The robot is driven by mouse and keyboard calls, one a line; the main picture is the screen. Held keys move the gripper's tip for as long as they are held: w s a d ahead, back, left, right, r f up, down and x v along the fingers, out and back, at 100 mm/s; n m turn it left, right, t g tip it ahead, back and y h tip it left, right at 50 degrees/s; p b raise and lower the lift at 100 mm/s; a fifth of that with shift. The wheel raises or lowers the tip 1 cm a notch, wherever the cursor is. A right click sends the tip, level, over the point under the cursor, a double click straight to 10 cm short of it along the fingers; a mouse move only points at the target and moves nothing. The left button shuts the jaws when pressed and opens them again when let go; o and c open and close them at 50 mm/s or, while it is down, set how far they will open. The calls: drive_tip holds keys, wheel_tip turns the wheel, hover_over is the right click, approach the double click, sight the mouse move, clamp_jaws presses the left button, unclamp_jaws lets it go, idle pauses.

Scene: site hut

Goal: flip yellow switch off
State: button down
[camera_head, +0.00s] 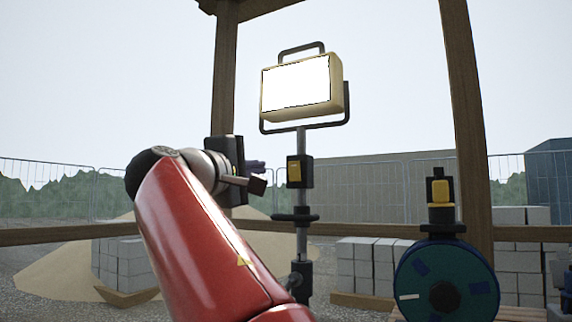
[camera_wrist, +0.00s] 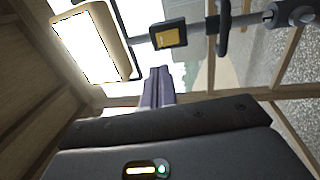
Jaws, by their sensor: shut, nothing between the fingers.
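The yellow switch (camera_head: 294,172) sits on a black box on the pole of a work lamp (camera_head: 297,88). The lamp's panel shows bright white. In the wrist view the yellow switch (camera_wrist: 168,37) is above and slightly right of the fingertips, with the lamp (camera_wrist: 90,45) at the upper left. My gripper (camera_head: 257,167) is left of the switch box, with a gap between them in the picture. Its purple fingers are shut together and empty in the wrist view (camera_wrist: 158,75). I cannot tell which way the switch is tipped.
A second yellow switch-like part (camera_head: 440,190) stands above a teal reel (camera_head: 445,282) at the right. Dark collars (camera_head: 295,217) ring the lamp pole. Wooden posts (camera_head: 465,120) and a rail frame the opening. Grey blocks (camera_head: 365,268) and a fence lie behind.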

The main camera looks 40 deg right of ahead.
sight(293, 162)
drive_tip(key=p+x, duration=0.3)
drive_tip(key=x, duration=0.8)
drive_tip(key=shift+d+r, duration=0.15)
drive_tip(key=shift+d, duration=0.05)
drive_tip(key=shift+w+d+p, duration=0.2)
drive_tip(key=shift+d+p, duration=0.2)
drive_tip(key=shift+d, duration=0.1)
drive_tip(key=shift+d+r, duration=0.15)
drive_tip(key=shift+d, duration=0.05)
